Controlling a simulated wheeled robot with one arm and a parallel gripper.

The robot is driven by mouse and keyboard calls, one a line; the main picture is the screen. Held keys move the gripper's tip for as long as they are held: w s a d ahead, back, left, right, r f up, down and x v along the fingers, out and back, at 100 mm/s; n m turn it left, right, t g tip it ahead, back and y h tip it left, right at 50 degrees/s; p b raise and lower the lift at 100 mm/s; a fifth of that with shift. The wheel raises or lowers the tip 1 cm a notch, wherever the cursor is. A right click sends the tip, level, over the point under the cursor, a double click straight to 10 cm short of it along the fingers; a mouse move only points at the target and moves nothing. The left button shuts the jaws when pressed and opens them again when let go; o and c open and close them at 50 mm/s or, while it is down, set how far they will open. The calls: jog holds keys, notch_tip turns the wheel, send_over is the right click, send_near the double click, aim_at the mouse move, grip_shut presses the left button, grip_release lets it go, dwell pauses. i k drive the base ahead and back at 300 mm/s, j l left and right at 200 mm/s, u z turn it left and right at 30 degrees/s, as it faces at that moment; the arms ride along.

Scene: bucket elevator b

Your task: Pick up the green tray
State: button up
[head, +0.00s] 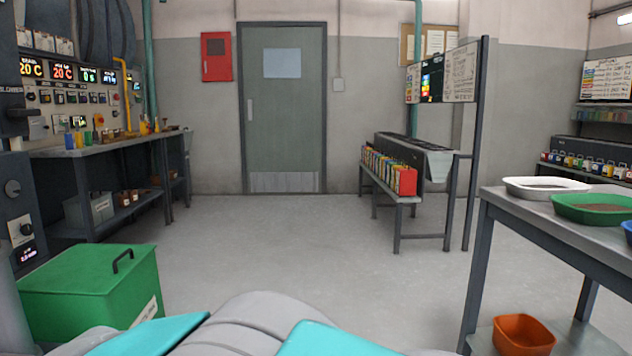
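The green tray (592,208) sits on the table at the right of the head view. It is shallow, holds a brownish material, and its right end is cut off by the picture edge. It stands between a white tray on its left and a blue container on its right. My gripper is not in view; only grey and turquoise parts of my own body show at the bottom, well to the left of the tray.
The table (530,220) also bears the white tray (546,187) and the blue container (628,232). An orange bin (523,335) is on its lower shelf. A green lidded box (90,290) stands at left. The floor (290,245) in the middle is clear.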

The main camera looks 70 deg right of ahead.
aim_at(594, 208)
jog(key=z, duration=3.9)
